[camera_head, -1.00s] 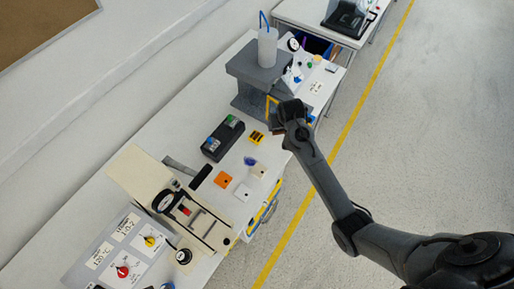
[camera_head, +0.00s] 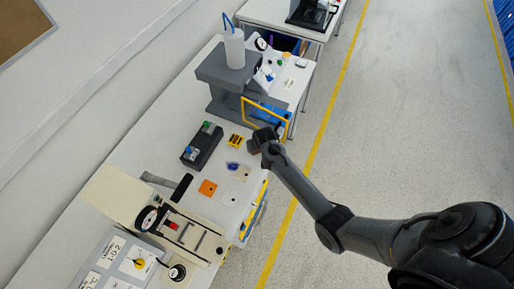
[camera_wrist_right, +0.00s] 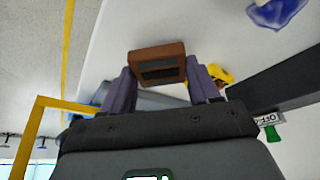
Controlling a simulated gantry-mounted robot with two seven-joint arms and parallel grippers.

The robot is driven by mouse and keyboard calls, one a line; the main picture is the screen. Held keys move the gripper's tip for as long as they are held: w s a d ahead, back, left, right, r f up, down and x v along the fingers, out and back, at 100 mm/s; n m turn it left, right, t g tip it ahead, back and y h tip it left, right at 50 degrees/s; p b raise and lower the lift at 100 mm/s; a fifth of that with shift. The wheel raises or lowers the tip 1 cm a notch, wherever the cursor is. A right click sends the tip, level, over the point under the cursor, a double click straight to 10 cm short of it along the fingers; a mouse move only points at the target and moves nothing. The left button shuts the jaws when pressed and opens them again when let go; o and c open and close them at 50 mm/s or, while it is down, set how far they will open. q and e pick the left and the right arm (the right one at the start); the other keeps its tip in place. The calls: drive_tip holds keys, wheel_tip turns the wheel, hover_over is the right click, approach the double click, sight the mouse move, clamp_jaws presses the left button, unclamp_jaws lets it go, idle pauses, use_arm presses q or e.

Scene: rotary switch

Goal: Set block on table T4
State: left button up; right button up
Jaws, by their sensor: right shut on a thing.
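A small brown block (camera_wrist_right: 157,64) with dark recesses on its face is between the two purple-grey fingers of my right gripper (camera_wrist_right: 160,88) in the right wrist view. In the head view my right gripper (camera_head: 258,149) is over the front edge of the long white bench (camera_head: 130,158), just right of a yellow-and-black block (camera_head: 235,141). The held block is small and mostly hidden there. I cannot read a T4 label on any table. My left gripper is not in view.
A yellow frame (camera_head: 287,128) stands close behind my right gripper, by a grey stand (camera_head: 215,75) with a white bottle. A dark switch box (camera_head: 203,147), orange tile (camera_head: 208,188) and blue item (camera_head: 232,166) lie on the bench. Another table (camera_head: 268,12) stands farther back.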

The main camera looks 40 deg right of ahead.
drive_tip(key=shift+f, duration=0.5)
drive_tip(key=shift+f, duration=0.15)
drive_tip(key=o, duration=0.8)
